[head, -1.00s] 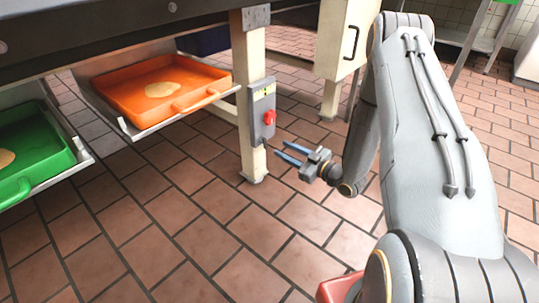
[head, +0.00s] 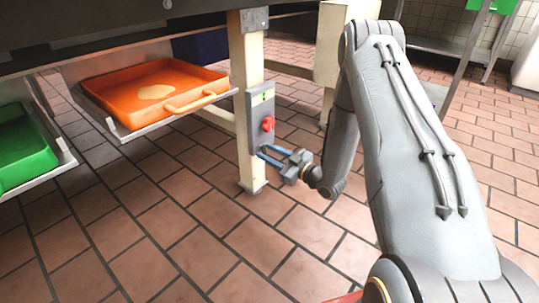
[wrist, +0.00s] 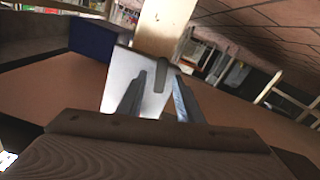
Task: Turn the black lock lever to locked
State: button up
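A grey control panel (head: 254,112) is fixed to the cream table leg. A red knob (head: 268,124) is at its middle, with a small green-yellow label (head: 262,97) above. My gripper (head: 261,151) is at the lower part of the panel, its two blue-grey fingers apart and pointing at it. In the wrist view the panel (wrist: 118,82) is straight ahead. A dark grey, round-ended lever (wrist: 153,78) lies between my open fingers (wrist: 160,74). I cannot tell whether a finger touches it. The lever is not clear in the head view.
An orange tray (head: 95,97) with a pale patch of dough sits on a shelf left of the leg (head: 246,60). A green tray (head: 22,165) sits further left. A dark table edge runs above. The tiled floor (head: 190,240) in front is clear.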

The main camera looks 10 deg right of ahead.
grip_shut()
jog(key=shift+n+p, duration=0.3)
jog(key=n+p, duration=0.1)
jog(key=p, duration=0.1)
jog(key=n+p, duration=0.1)
jog(key=n, duration=0.1)
jog(key=shift+d+r+p, duration=0.2)
jog(key=shift+r+p, duration=0.05)
jog(key=shift+p, duration=0.1)
jog(key=n+p, duration=0.4)
jog(key=n, duration=0.1)
jog(key=n+p, duration=0.2)
jog(key=shift+w+d+r+n+p, duration=0.2)
jog(key=shift+d+r+n+p, duration=0.05)
jog(key=shift+n+p, duration=0.05)
jog(key=shift+w+r+n+p, duration=0.1)
jog(key=shift+n+p, duration=1.55)
jog(key=shift+n, duration=0.45)
